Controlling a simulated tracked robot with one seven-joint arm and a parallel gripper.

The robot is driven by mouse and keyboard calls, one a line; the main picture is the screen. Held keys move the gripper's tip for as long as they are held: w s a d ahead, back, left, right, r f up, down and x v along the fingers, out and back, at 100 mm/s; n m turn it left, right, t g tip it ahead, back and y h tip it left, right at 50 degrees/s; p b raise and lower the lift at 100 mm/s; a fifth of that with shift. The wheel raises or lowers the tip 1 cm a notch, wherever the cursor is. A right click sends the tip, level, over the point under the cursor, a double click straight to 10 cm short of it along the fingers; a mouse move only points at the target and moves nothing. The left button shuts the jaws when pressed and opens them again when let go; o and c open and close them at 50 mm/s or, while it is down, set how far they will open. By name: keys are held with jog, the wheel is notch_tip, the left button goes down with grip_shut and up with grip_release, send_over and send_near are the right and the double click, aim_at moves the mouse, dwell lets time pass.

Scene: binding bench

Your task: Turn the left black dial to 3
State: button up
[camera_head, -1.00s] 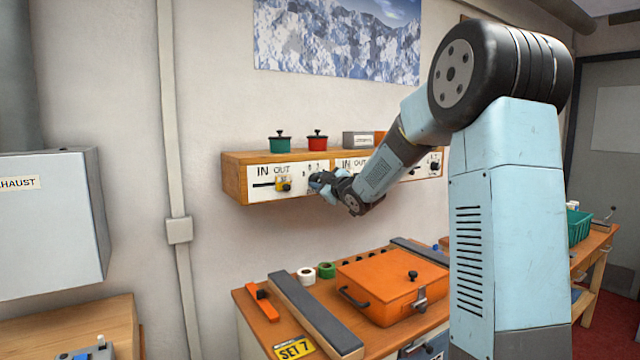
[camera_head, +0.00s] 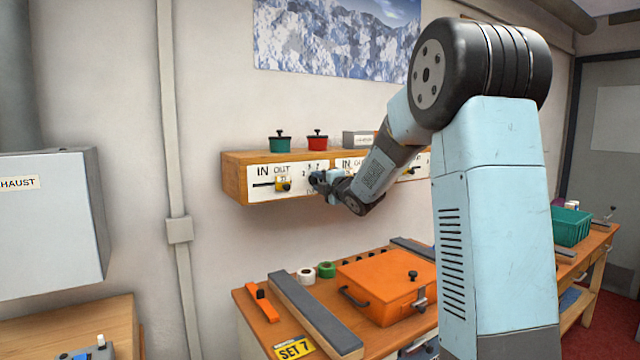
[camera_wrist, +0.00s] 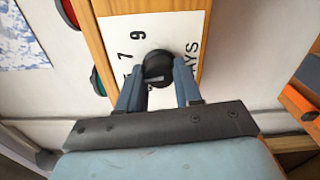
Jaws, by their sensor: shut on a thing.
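The left black dial (camera_wrist: 158,67) is round and sits on a white panel with printed numbers, among them a 7 and a 9, and the word DAYS. My gripper (camera_wrist: 160,82) is shut on it, one finger on each side. A pale mark shows on the dial, but I cannot tell which number it points to.
A yellow slider (camera_head: 283,184) under IN and OUT sits left of my gripper. A green pot (camera_head: 280,143) and a red pot (camera_head: 317,142) stand on the shelf. Below, the bench holds an orange case (camera_head: 385,290).

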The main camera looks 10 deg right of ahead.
jog(key=shift+f+n, duration=0.25)
jog(key=shift+n, duration=2.35)
jog(key=shift+f+n, duration=0.2)
jog(key=shift+n, duration=2.4)
jog(key=o, duration=0.8)
jog(key=shift+o, duration=1.2)
jog(key=shift+r, duration=0.2)
jog(key=shift+s, duration=0.1)
jog(key=v, duration=1.3)
jog(key=shift+s+d, duration=0.2)
jog(key=shift+s, duration=0.05)
